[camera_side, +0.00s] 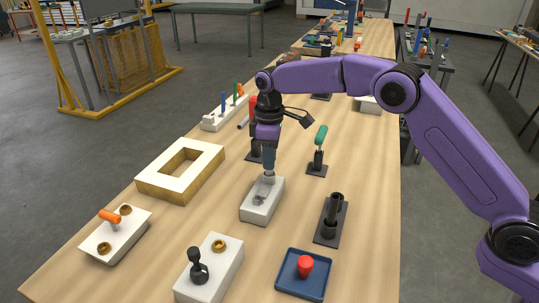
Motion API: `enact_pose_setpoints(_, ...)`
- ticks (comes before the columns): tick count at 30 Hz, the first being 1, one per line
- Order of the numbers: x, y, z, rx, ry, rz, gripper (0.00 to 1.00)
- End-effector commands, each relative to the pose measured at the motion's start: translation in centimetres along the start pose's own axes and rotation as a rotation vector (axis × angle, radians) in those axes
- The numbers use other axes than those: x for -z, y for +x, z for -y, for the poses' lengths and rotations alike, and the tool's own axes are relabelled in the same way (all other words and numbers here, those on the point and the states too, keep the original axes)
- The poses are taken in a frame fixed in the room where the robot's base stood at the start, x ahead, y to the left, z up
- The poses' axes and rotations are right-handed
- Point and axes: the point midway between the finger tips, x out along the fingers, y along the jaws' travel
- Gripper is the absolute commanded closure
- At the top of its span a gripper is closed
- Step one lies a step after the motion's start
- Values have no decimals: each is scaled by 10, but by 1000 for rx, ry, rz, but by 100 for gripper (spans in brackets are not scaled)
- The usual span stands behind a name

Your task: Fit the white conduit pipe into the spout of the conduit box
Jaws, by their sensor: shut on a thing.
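My gripper (268,174) points straight down over a white block (258,212) in the middle of the table. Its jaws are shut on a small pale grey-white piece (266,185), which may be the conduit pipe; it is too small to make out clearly. A grey fitting (261,198) sits on top of the white block, which may be the conduit box with its spout. The held piece is right at this fitting. I cannot tell whether the two touch or whether one is inside the other.
A white-topped wooden frame (152,182) lies to the left. A black holder (331,220) and a green-handled tool (319,142) stand to the right. In front are a block with an orange peg (120,232), a block with a black knob (220,266) and a blue tray (290,287) holding a red piece.

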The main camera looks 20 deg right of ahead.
Motion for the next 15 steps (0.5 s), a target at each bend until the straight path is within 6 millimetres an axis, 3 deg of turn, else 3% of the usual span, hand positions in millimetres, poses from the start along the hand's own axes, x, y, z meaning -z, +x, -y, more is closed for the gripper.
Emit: enact_pose_setpoints(15,0,6,0,0,0,0,100)
